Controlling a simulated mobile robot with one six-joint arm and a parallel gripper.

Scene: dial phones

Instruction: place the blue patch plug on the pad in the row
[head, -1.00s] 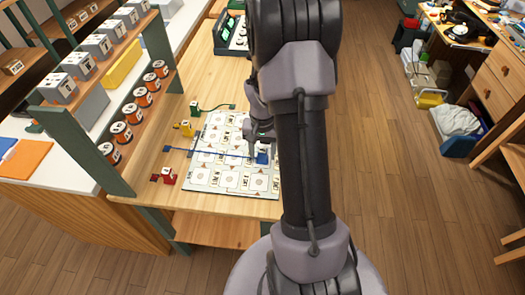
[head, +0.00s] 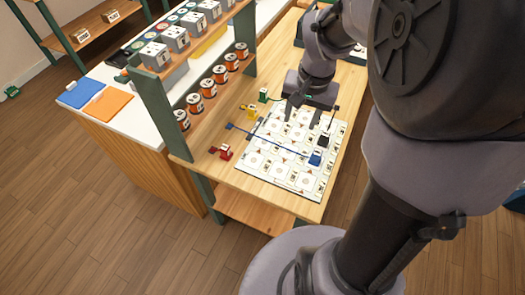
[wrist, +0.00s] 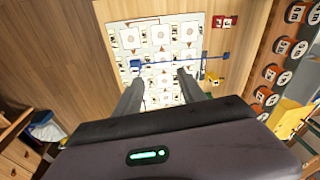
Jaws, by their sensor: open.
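The blue patch plug (head: 315,158) stands on the white printed board (head: 255,165), towards its right front part. Its blue cord runs left across the board to a small blue end piece (head: 229,126) on the wood. The plug also shows in the wrist view (wrist: 135,65), left of the left fingertip. The board carries rows of square pads with printed circles; the plug covers what is under it. My gripper (head: 299,118) is open and empty, above the board and behind the plug, apart from it. Its fingers also show in the wrist view (wrist: 160,78).
A red plug (head: 225,153), a yellow plug (head: 251,113) and a green plug (head: 264,95) stand on the wood left of the board. A dark block (head: 323,140) is behind the blue plug. A shelf with orange-labelled spools (head: 208,88) borders the left side.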

